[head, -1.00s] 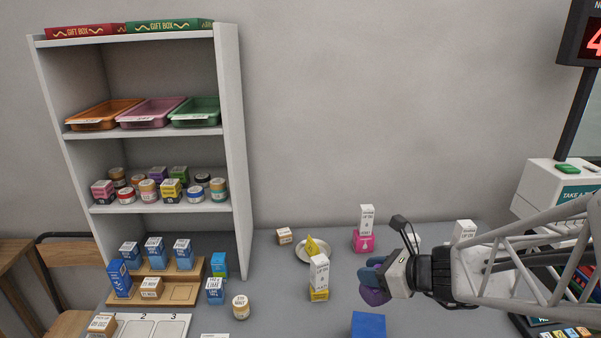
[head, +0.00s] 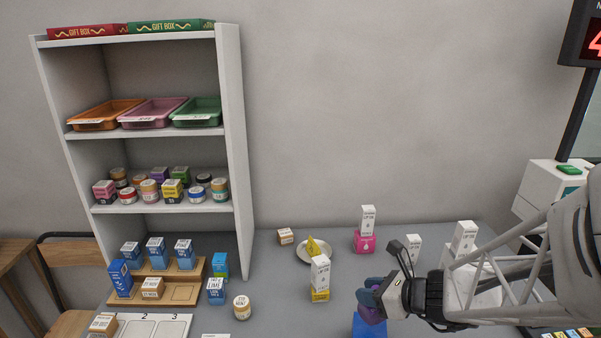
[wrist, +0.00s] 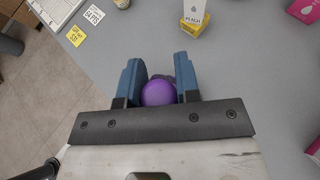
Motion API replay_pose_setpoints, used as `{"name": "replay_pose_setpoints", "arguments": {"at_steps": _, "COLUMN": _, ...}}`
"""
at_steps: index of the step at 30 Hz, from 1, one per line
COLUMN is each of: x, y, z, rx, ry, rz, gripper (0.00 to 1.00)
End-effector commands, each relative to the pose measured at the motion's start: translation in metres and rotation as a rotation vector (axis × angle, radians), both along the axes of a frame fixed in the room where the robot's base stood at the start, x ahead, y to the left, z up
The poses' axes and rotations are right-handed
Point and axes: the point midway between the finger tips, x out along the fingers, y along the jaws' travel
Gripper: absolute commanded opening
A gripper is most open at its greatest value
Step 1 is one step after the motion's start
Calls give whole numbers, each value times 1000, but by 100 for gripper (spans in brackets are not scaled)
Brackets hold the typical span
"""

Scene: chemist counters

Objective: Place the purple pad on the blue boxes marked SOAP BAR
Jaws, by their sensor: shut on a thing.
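My gripper (head: 372,299) is shut on the purple pad (head: 371,316), a rounded purple piece hanging below the blue fingers. In the wrist view the pad (wrist: 159,93) sits between the two fingers. A plain blue block (head: 364,328) shows at the bottom edge of the head view, just below and partly behind the pad. I see no lettering on it, and its lower part is cut off. I cannot tell whether the pad touches it. No SOAP BAR marking can be read in either view.
A white-and-yellow box stack (head: 320,278) stands left of my gripper. Behind are a plate (head: 302,258) and a pink box (head: 364,241) with a white box on top. A wooden stepped stand (head: 184,291) with blue boxes is at left. The grey counter between is mostly clear.

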Motion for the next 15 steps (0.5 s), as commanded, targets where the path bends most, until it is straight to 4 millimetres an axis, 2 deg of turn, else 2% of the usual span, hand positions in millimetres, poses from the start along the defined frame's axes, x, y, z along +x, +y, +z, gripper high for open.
{"name": "replay_pose_setpoints", "arguments": {"at_steps": 5, "x": 0, "y": 0, "z": -14, "rx": 0, "ry": 0, "rz": 1, "gripper": 6}}
{"name": "replay_pose_setpoints", "arguments": {"at_steps": 15, "x": 0, "y": 0, "z": -15, "rx": 0, "ry": -1, "rz": 0, "gripper": 6}}
